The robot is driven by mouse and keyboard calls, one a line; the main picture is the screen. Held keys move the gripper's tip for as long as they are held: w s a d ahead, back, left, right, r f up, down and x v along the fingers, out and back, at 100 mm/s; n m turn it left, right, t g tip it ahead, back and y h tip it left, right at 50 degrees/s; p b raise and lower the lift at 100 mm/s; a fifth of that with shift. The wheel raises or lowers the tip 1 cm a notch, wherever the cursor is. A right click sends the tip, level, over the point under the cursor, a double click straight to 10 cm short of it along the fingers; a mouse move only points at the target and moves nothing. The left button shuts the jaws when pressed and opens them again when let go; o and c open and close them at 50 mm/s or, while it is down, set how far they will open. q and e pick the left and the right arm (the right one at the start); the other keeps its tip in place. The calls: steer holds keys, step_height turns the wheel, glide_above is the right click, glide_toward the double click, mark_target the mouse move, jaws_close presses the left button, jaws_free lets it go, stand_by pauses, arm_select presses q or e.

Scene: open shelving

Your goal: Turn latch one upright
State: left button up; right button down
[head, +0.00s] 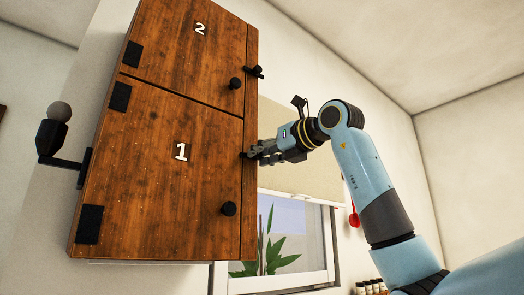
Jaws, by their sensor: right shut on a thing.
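A brown wooden wall cabinet has a lower door marked 1 (160,165) and an upper door marked 2 (195,50). Both doors are closed. Latch one (245,155) is a small black piece on the right frame beside door 1. Its left end shows and points left; the rest is hidden by my fingers, so its exact tilt is hard to tell. My right gripper (259,153) reaches in from the right and is shut on latch one. Latch two (255,72) sits higher on the same frame, lying roughly crosswise. My left gripper is not in view.
Round black knobs stick out of door 1 (228,208) and door 2 (235,83). A black wall lamp (50,135) is left of the cabinet. A window (300,225) with a plant (268,255) is below right. Small jars (370,287) stand at the bottom.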

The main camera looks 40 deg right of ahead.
steer(key=shift+r+n+h+p, duration=0.1)
steer(key=shift+n+h+p, duration=0.2)
steer(key=shift+n+p, duration=5.8)
steer(key=n+b, duration=0.3)
steer(key=n, duration=0.1)
steer(key=c, duration=1.1)
jaws_free()
steer(key=shift+s, duration=0.1)
steer(key=shift+s+d+r, duration=0.1)
steer(key=shift+s+d, duration=0.05)
steer(key=shift+s, duration=1.7)
steer(key=shift+s+d, duration=0.1)
steer(key=shift+s, duration=1.7)
